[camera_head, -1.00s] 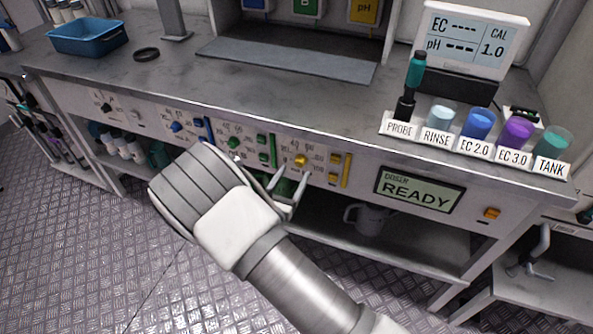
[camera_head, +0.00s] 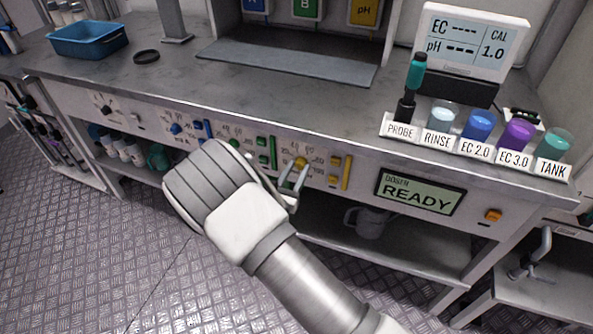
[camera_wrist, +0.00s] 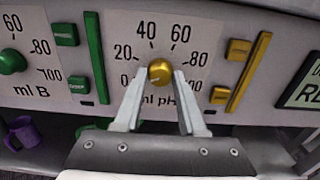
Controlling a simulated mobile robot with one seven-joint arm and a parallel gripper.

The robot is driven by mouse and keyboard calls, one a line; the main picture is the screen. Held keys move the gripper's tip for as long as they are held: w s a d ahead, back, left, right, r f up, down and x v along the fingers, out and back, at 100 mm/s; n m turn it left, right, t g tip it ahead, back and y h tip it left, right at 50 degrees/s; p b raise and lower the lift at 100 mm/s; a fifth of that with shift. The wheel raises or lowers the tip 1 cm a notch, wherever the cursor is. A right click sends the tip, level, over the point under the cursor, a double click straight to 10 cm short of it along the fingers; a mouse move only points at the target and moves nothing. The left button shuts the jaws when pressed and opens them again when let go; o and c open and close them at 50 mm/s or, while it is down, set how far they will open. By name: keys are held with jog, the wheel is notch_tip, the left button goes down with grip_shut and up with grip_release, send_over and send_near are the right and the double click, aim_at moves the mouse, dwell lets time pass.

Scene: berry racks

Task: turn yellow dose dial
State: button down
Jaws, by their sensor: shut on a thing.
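The yellow dose dial (camera_wrist: 160,72) is a round knob on the bench's front panel, inside a printed scale that reads 0, 20, 40, 60, 80, with "ml pH" below it. It also shows in the head view (camera_head: 300,164). My gripper (camera_wrist: 160,76) has a fingertip on each side of the dial and is shut on it. In the head view my gripper (camera_head: 295,172) reaches up to the panel from below. The dial's pale mark appears toward its lower left. The fingertips cover part of the scale and lettering.
Yellow buttons (camera_wrist: 239,50) and a yellow bar (camera_wrist: 250,72) are right of the dial. A green dial (camera_wrist: 12,61) and green bar (camera_wrist: 96,58) are to the left. A display reading READY (camera_head: 418,192) is further right. Labelled cups (camera_head: 480,125) stand on the bench above.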

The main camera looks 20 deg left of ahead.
jog(key=shift+m, duration=0.4)
jog(key=m+b, duration=0.1)
jog(key=m, duration=0.2)
jog(key=shift+f+m+b, duration=0.1)
jog(key=shift+m+b, duration=0.25)
jog(key=shift+m, duration=0.05)
jog(key=m+b, duration=0.2)
jog(key=m, duration=0.2)
dwell(0.5)
jog(key=c, duration=0.5)
grip_release()
jog(key=s+a+p, duration=0.1)
jog(key=s+p, duration=0.1)
jog(key=s, duration=1.5)
jog(key=shift+s+a, duration=0.15)
jog(key=shift+s, duration=0.05)
